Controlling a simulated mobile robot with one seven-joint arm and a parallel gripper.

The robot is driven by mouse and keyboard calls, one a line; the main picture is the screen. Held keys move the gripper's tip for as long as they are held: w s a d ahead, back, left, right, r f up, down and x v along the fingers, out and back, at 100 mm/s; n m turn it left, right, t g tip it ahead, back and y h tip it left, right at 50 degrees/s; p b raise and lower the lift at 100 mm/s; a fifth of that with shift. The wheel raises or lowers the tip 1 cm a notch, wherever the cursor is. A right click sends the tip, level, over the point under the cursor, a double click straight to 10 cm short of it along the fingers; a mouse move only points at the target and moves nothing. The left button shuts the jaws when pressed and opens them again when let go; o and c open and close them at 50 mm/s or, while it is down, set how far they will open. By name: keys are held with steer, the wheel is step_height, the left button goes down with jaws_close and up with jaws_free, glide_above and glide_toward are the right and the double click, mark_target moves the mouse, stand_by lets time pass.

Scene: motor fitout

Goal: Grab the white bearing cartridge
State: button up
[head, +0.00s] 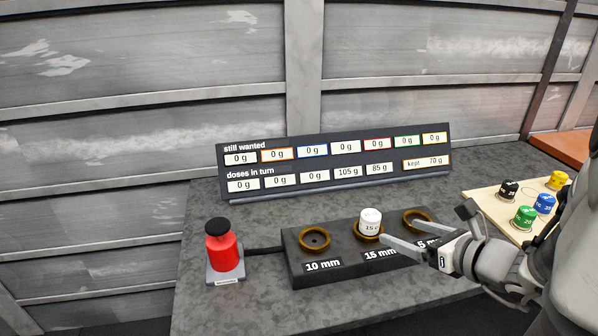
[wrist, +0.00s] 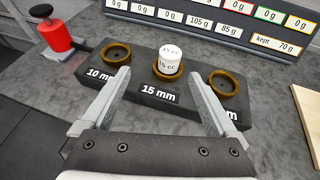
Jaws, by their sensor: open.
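The white bearing cartridge (head: 370,221) stands upright in the middle ring of the dark block, above the 15 mm label. In the wrist view the cartridge (wrist: 169,60) shows "15 cc" writing and sits ahead of my gripper, between the lines of its fingers. My gripper (head: 388,237) is open and empty, with its fingers spread to either side of the cartridge's direction. In the wrist view the fingertips (wrist: 158,77) are apart, and no contact with the cartridge shows. One finger partly covers the right end of the block in the head view.
The dark block (head: 290,250) has empty brass rings at 10 mm (head: 314,239) and at the right (head: 417,218). A red button post (head: 224,250) stands left. A sign board (head: 335,187) stands behind. A wooden board (head: 487,197) with several coloured cartridges lies right.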

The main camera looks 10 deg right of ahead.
mark_target(376, 221)
steer(key=shift+m+h, duration=0.3)
steer(key=shift+h, duration=0.1)
steer(key=x, duration=0.3)
steer(key=d+b+x, duration=0.1)
steer(key=x, duration=0.3)
steer(key=b+x, duration=0.1)
steer(key=x, duration=0.3)
steer(key=shift+d+f, duration=0.2)
steer(key=shift+f, duration=0.2)
steer(key=x, duration=0.2)
steer(key=b+x, duration=0.1)
steer(key=x, duration=0.3)
steer(key=shift+w+r+b, duration=0.25)
steer(key=shift+w+b, duration=0.15)
steer(key=shift+w, duration=0.05)
steer(key=shift+r+t, duration=0.1)
steer(key=shift+t, duration=0.2)
jaws_close()
